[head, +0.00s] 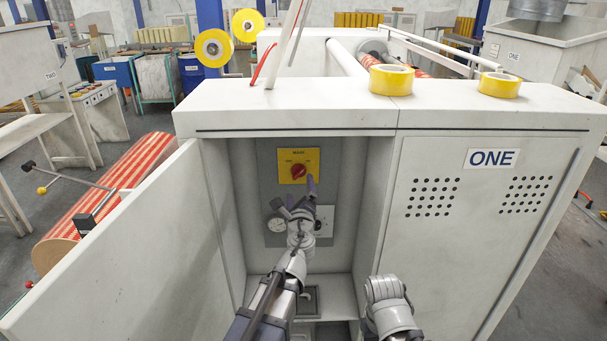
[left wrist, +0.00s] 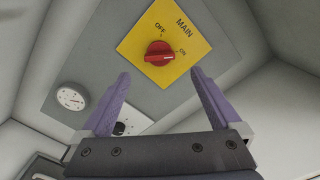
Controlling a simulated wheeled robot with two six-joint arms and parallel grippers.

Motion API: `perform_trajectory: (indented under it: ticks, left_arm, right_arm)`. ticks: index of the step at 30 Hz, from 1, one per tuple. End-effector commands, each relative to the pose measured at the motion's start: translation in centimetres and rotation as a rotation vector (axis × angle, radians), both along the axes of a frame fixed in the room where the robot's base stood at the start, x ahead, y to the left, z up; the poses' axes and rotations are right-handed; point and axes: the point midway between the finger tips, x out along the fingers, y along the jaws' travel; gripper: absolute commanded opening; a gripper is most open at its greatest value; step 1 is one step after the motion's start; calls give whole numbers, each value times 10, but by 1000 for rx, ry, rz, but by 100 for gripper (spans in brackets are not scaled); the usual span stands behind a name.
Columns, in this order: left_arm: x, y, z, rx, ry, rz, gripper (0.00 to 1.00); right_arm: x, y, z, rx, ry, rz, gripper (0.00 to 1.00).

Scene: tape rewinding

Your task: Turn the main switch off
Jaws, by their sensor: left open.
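The main switch is a red knob (head: 298,171) on a yellow plate (head: 312,156) on the back panel inside the open cabinet. In the left wrist view the red knob (left wrist: 159,55) has its bar lying roughly sideways, its right end towards the ON label. The yellow plate (left wrist: 193,42) also shows the words OFF and MAIN there. My left gripper (head: 295,196) is inside the cabinet, in front of and just below the plate. Its purple fingers (left wrist: 160,73) are open, one to each side below the knob, with nothing between them. My right gripper is out of view.
The cabinet door (head: 120,250) stands open at the left. A round gauge (head: 276,225) sits below the switch. The closed right door (head: 475,215) carries the sign ONE. Yellow tape rolls (head: 391,80) lie on the cabinet top. The cabinet walls leave narrow room around my left arm.

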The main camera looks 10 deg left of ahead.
Motion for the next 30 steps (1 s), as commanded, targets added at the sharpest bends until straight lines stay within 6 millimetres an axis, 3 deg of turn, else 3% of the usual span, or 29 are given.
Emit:
perform_trajectory:
  ticks: [5,18,28,30]
  left_arm:
    - [12,3,0,-2,0,1,98]
    - [71,20,0,-4,0,2,98]
    - [74,22,0,-4,0,2,98]
    - [74,22,0,-4,0,2,90]
  right_arm:
    - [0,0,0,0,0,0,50]
    - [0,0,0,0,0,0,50]
    - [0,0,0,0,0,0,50]
    - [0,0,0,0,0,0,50]
